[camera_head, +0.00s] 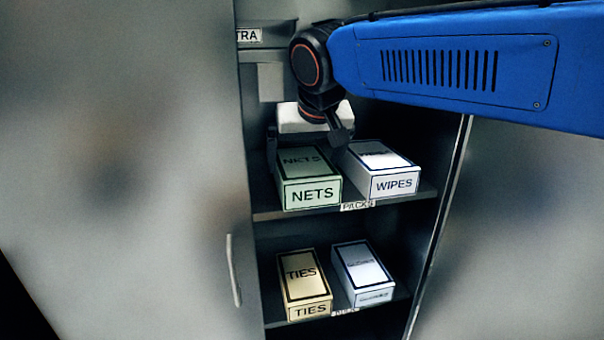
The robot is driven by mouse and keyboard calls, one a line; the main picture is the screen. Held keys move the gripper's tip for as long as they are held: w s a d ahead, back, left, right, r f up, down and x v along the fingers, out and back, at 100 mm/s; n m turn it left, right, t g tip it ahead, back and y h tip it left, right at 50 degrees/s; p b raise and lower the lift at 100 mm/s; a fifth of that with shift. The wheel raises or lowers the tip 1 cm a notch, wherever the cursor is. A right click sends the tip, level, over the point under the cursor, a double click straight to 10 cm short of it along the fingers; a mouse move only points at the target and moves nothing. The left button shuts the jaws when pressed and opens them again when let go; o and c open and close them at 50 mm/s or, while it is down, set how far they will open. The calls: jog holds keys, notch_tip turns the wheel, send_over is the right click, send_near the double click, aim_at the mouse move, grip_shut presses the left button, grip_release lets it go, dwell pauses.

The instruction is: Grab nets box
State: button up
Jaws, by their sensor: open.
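The nets box (310,193) is pale green with a dark border and the word NETS on its front and top. It sits on the left of the shelf labelled PACKS in an open cabinet. My gripper (308,148) points down over the nets box, with one dark finger by its left side and the other near its upper right. The fingers are spread and hold nothing. The gripper and its white body cover the back of the box. Whether either finger touches the box is not clear.
A white WIPES box (394,185) stands close to the right of the nets box. On the lower shelf are a yellow TIES box (303,284) and another white box (362,272). The cabinet door (130,170) with a handle is at left. The PACKS shelf (418,193) has a narrow bare strip at right.

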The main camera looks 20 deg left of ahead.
aim_at(304, 162)
jog(key=x, duration=0.5)
jog(key=shift+w+a, duration=0.15)
jog(key=c, duration=0.9)
jog(key=shift+c, duration=0.2)
jog(key=shift+r, duration=0.25)
